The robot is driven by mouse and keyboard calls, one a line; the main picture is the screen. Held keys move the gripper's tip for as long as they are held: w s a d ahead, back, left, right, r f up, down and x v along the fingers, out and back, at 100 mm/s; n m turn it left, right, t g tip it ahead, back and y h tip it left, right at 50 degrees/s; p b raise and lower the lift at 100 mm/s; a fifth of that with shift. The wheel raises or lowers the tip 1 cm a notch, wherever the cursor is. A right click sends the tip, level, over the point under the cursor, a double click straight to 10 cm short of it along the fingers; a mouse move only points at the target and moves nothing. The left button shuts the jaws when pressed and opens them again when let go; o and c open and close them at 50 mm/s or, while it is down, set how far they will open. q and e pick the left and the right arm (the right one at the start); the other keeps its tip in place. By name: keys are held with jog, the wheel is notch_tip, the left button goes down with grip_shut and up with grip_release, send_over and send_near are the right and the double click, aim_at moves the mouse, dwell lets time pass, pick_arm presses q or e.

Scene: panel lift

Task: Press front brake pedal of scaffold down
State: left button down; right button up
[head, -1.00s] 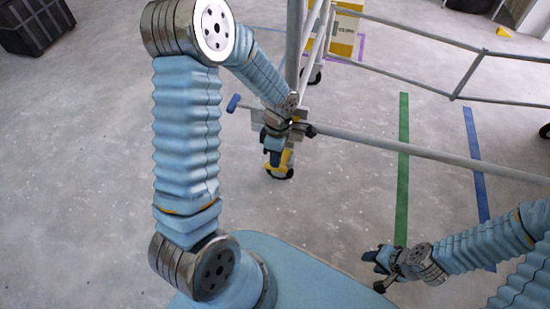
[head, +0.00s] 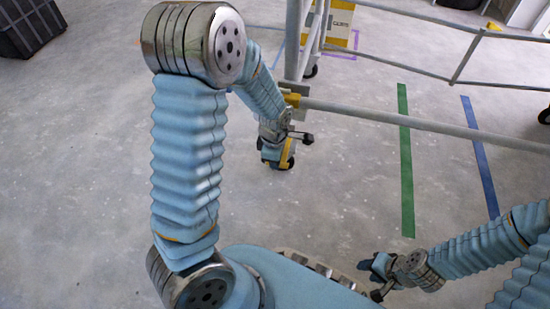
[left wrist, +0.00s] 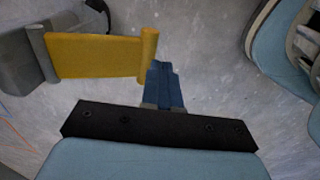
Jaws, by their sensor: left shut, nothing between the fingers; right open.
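The scaffold (head: 430,123) stands ahead of me on the right, with grey poles. Its front caster, with a yellow brake pedal (head: 287,153), is at the floor below the near upright, partly hidden by my left gripper (head: 268,152). In the left wrist view the pedal (left wrist: 95,56) is a yellow plate with a rolled end, sticking out from a grey housing. The shut blue fingers of my left gripper (left wrist: 163,70) are empty and close beside that end; I cannot tell whether they touch. Whether the pedal is up or down is unclear. My right gripper (head: 368,268) is open and empty at lower right.
A yellow fitting (head: 290,98) is on the low front pole. Green (head: 405,165) and blue (head: 480,155) tape strips lie on the floor. A dark crate (head: 28,25) is at the far left. The floor left of the caster is clear.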

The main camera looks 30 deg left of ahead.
pick_arm(q)
jog(key=shift+f, duration=0.45)
pick_arm(e)
jog(key=shift+f, duration=0.2)
jog(key=shift+r, duration=0.1)
